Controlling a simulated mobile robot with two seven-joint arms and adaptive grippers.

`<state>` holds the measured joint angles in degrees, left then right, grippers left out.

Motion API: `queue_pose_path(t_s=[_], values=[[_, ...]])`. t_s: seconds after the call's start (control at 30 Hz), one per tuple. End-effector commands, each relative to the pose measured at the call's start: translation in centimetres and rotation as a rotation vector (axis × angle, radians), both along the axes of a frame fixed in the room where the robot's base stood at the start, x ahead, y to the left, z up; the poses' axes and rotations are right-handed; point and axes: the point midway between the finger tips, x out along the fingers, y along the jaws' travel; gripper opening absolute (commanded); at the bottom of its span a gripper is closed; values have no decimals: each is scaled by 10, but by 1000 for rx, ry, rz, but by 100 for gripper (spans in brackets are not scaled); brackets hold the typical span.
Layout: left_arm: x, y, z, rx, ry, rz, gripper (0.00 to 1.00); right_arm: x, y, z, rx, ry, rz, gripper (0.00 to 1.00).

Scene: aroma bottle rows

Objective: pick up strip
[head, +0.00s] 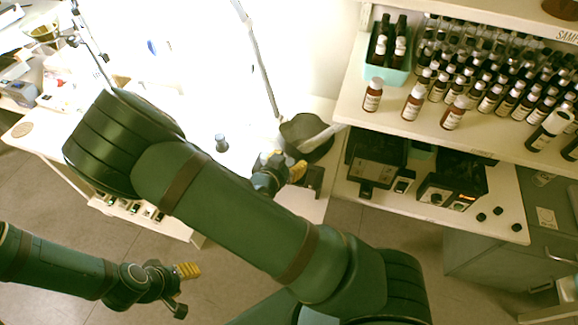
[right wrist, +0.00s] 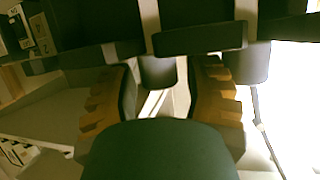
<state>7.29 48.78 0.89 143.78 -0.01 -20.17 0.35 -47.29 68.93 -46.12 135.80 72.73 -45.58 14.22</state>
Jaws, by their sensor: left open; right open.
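I cannot clearly make out the strip. A pale, narrow piece (head: 322,137) lies across a dark round container (head: 299,130) in the head view; I cannot tell if it is the strip. My right gripper (head: 286,171), with yellow fingers, is just below that container, partly hidden by my right arm. In the right wrist view its two fingers (right wrist: 166,100) stand apart, with pale narrow shapes beyond them and no object clearly held. My left gripper (head: 180,279) is at the lower left over the floor, open and away from the tables.
A shelf (head: 345,113) at the right carries rows of brown bottles (head: 412,102) and a mint bin (head: 387,75). Dark devices (head: 452,180) stand on the lower shelf. A small dark object (head: 221,142) stands on the bright white table. Open floor lies at the lower left.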

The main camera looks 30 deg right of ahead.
Motion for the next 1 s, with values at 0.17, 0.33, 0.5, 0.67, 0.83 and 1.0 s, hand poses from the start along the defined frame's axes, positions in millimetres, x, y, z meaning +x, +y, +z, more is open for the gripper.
queue_pose_path(t_s=[0.17,0.33,0.5,0.67,0.83,1.0], values=[[0,0,0,0,0,0,48,0,0,0,0,0,1,50],[0,0,0,0,0,0,48,0,0,0,1,0,1,10],[0,0,0,0,0,0,48,0,0,0,1,0,1,9],[0,0,0,0,0,0,48,0,0,0,0,1,0,9],[0,0,2,0,-1,0,48,0,0,5,1,0,1,9],[2,0,8,0,-4,3,48,0,0,22,2,-1,0,9]])
